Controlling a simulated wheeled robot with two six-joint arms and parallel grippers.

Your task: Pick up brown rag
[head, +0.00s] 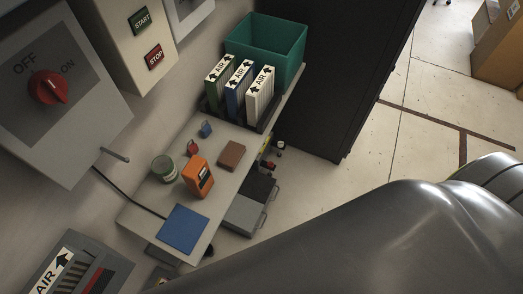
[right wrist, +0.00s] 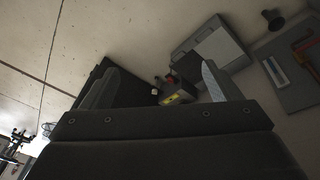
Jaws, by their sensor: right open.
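In the head view a small brown folded block, which looks like the brown rag (head: 232,155), lies on the narrow pale bench (head: 216,192), to the right of an orange handheld device (head: 198,177). My right gripper (right wrist: 160,85) shows in the right wrist view with its two fingers wide apart and nothing between them. The rag does not show in the right wrist view. A large grey arm part of mine fills the lower right of the head view, and its gripper is not seen there. My left gripper is not in view.
On the bench are a blue mat (head: 184,228), a round can (head: 164,168), small red (head: 193,148) and blue (head: 206,129) items, upright AIR filters (head: 260,95) and a green bin (head: 268,45). A dark cabinet (head: 330,70) stands behind. Grey cases (head: 245,212) sit below the bench.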

